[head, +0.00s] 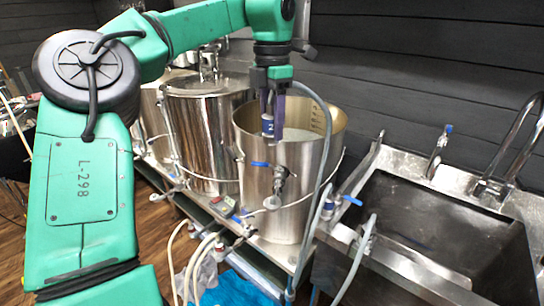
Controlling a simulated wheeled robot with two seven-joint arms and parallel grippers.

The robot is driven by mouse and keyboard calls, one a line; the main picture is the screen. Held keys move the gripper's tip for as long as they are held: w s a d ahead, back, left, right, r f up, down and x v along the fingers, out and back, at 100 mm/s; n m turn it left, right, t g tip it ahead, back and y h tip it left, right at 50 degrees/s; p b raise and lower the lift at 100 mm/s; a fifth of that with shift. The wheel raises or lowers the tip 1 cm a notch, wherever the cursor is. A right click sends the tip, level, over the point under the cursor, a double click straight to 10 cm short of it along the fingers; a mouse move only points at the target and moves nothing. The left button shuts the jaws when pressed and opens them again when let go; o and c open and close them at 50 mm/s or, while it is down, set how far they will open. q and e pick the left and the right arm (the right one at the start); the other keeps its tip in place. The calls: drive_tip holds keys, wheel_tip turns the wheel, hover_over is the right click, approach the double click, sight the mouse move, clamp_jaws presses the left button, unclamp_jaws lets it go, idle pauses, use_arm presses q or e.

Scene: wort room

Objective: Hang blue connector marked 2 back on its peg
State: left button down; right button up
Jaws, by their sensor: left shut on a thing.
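My left gripper (272,128) points down over the near rim of the open steel pot in the middle. It is shut on a small blue connector (267,127) with a pale mark that looks like a 2. The connector is upright between the fingers and partly covered by them. Whether it touches the pot wall behind it, I cannot tell. I cannot make out its peg. My right gripper is out of view.
The open steel pot (268,195) has a blue-handled valve on its front. A lidded steel pot (200,135) stands to its left. A sink (440,235) with taps is at the right. Grey hoses (318,210) hang in front of the bench, and pale hoses (187,265) hang lower left.

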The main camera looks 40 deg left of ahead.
sight(272, 104)
use_arm(q)
drive_tip(key=shift+r, duration=0.85)
drive_tip(key=shift+a, duration=0.1)
wheel_tip(272, 104, up, 5)
drive_tip(key=p, duration=0.6)
drive_tip(key=shift+f, duration=0.3)
idle(0.3)
